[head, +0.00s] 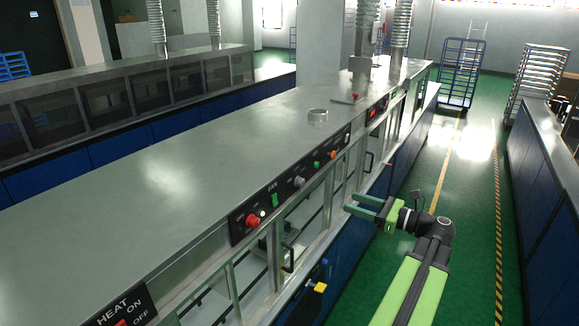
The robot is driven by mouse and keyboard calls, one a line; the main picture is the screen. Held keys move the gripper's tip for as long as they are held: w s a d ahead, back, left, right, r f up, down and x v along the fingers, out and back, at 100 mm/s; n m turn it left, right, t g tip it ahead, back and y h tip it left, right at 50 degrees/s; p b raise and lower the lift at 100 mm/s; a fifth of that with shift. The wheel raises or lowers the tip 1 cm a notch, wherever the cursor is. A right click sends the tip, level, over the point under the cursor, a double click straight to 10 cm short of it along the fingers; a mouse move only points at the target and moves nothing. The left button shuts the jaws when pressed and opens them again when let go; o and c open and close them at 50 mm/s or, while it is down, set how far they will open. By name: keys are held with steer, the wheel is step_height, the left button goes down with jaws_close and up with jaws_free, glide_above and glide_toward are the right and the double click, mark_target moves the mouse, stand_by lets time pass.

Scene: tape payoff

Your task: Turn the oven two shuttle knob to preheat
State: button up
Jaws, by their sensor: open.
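A long grey oven runs diagonally across the head view, with a black control panel (290,187) along its upper front edge. The panel carries a red knob (252,220), a grey knob (299,181) near the "FAN" label, and small green and orange buttons. I cannot read which control is the oven two shuttle knob, nor a preheat mark. My gripper (350,203) is open and empty, its green fingers pointing left toward the oven front. It is right of the panel and appears apart from it.
A metallic ring (318,116) and a red-handled tool (354,98) lie on the oven top. A "HEAT ON OFF" switch plate (122,308) is at lower left. Yellow (320,287) and blue parts stick out in front. A green aisle (470,200) is clear at right.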

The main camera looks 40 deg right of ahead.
mark_target(304, 183)
steer(key=x, duration=1.7)
steer(key=shift+w+d+r, duration=0.1)
steer(key=shift+r, duration=0.25)
jaws_close()
